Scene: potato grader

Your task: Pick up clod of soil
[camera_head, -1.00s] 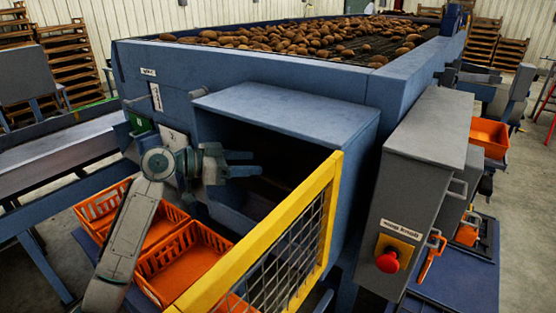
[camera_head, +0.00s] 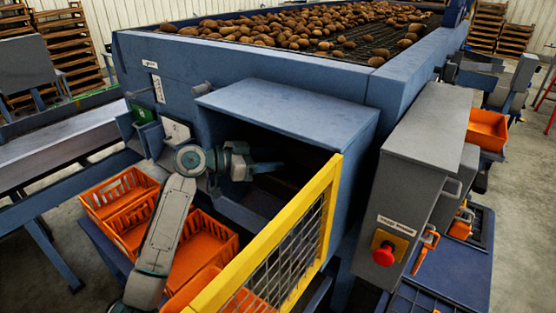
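No clod of soil can be told apart in this view; the brown lumps on top of the grader (camera_head: 240,62) all look like potatoes (camera_head: 290,32). My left gripper (camera_head: 272,163) reaches from the left into the mouth of the blue hooded box (camera_head: 290,118) on the grader's near side. Its two fingers look apart, with nothing seen between them. The inside of the box is dark, and whatever lies there is hidden by shadow and by the yellow guard. My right gripper is not in view.
A yellow mesh guard (camera_head: 268,235) stands along the box's right front. Orange crates (camera_head: 118,190) sit below my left arm. A grey cabinet (camera_head: 415,160) with a red stop button (camera_head: 384,254) stands at right. Another orange crate (camera_head: 487,130) is farther right.

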